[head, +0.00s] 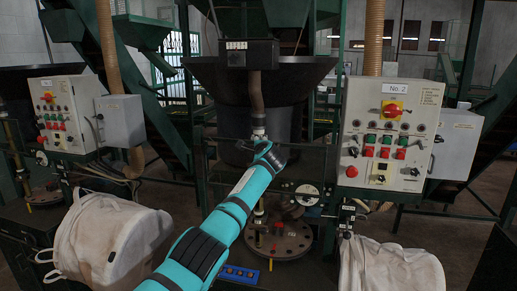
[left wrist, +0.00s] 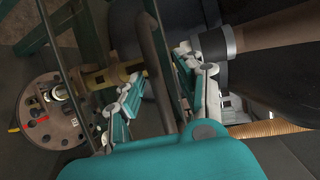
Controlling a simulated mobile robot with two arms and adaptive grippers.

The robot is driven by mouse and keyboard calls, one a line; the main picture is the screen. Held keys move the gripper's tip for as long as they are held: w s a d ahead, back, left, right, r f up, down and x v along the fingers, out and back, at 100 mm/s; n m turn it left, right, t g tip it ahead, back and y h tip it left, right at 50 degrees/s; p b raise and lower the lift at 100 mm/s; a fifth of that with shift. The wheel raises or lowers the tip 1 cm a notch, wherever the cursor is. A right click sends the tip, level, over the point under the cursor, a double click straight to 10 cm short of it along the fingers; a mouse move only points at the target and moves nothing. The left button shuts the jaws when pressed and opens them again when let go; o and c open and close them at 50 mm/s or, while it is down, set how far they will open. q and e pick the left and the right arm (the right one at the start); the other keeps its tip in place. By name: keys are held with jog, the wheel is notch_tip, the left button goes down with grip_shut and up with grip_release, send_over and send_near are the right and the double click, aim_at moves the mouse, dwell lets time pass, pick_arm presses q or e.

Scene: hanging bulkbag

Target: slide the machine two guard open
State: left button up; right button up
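The machine two panel (head: 388,135), marked "No. 2", stands right of centre in the head view. Left of it, a dark green barred frame (head: 308,168) stands in front of the hopper; it looks like the guard, but its outline is hard to make out. My left gripper (head: 266,152) is at this frame, below the hopper's outlet pipe. In the left wrist view, my left gripper (left wrist: 160,72) has its fingers apart, with a dark upright bar (left wrist: 152,45) passing between them. I cannot tell whether either finger touches the bar. My right gripper is not in view.
A round brown flange plate (head: 280,240) with a yellow-marked fitting sits below the frame. White bulk bags (head: 112,240) hang at the left and the lower right (head: 390,268). Another control panel (head: 58,115) stands at the left. The black hopper (head: 262,85) is above.

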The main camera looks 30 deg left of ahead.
pick_arm(q)
jog(key=v, duration=1.2)
jog(key=shift+d, duration=0.1)
